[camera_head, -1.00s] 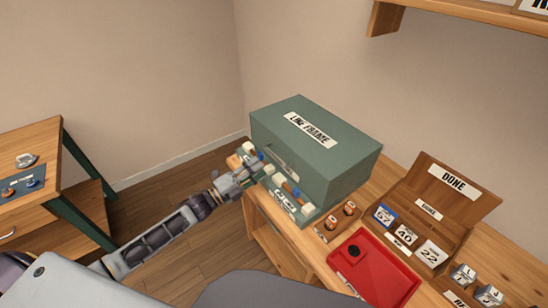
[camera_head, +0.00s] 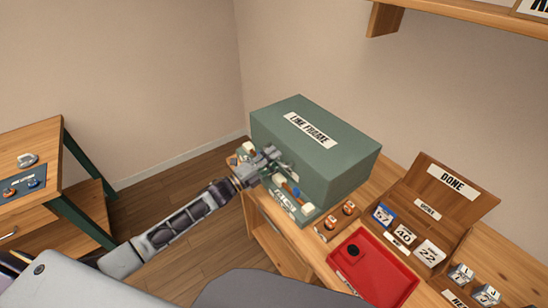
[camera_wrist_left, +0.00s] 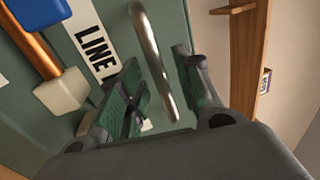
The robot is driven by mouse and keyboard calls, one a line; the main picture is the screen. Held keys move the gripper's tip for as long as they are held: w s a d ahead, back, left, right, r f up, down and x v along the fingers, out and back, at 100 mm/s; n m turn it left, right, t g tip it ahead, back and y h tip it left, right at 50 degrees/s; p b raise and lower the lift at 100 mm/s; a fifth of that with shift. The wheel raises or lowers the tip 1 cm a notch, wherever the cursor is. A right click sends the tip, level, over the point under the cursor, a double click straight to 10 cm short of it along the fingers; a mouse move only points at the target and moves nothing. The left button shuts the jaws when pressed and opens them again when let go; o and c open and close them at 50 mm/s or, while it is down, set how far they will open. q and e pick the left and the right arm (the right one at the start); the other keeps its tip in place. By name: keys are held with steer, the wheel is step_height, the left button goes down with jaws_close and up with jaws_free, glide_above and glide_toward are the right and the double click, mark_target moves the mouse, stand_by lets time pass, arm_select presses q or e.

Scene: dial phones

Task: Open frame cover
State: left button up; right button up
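The frame cover is a green box (camera_head: 335,145) with a "LINE FRAME" label on top, standing on the wooden bench. Its metal handle (camera_wrist_left: 155,62) shows in the left wrist view as a curved bar. My left gripper (camera_head: 276,158) is at the front face of the cover. In the left wrist view my left gripper (camera_wrist_left: 160,88) is open, with one finger on each side of the handle; the fingers do not look closed on it. In the head view the arm and gripper hide most of the handle. My right gripper is not in view.
Orange-and-white parts (camera_head: 289,191) sit along the cover's lower front. A red tray (camera_head: 385,282), a small wooden holder (camera_head: 325,236) and a "DONE" rack (camera_head: 480,205) with number tags stand to the right. Another table (camera_head: 25,150) is at left.

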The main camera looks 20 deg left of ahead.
arm_select(q)
steer(key=shift+w+d+r, duration=0.1)
steer(key=shift+w+d, duration=0.1)
steer(key=shift+w, duration=0.05)
jaws_close()
stand_by(0.3)
